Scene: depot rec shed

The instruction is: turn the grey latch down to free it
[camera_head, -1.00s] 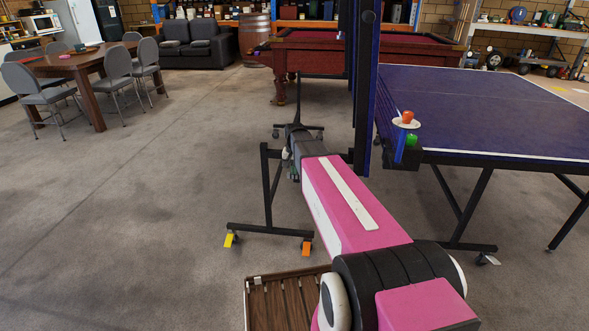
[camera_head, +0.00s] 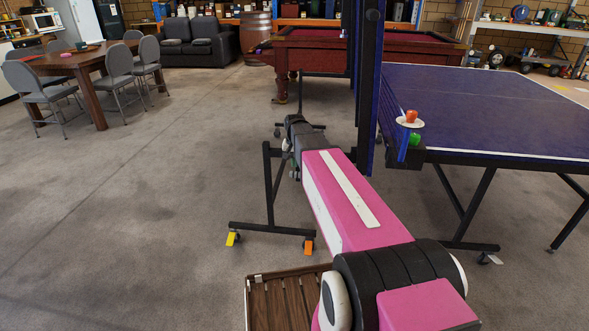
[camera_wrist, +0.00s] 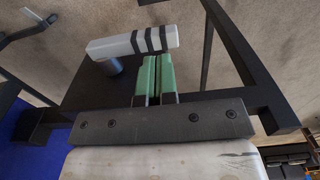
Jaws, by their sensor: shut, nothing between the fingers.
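The grey latch (camera_wrist: 128,42) shows in the wrist view as a pale grey bar with black bands at its right end. It lies nearly level across the picture, on a round grey pivot (camera_wrist: 109,66) at the black frame (camera_wrist: 85,85). My gripper (camera_wrist: 160,58) has green fingers, shut together with nothing between them. The fingertips are right by the banded end of the latch, below it in the picture; I cannot tell whether they touch. In the head view my arm mostly hides the latch and the fingers.
The folded-up table half (camera_head: 368,90) stands upright on a black wheeled frame (camera_head: 268,190) with yellow and orange wheel tabs. A wooden slatted item (camera_head: 285,300) lies in front.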

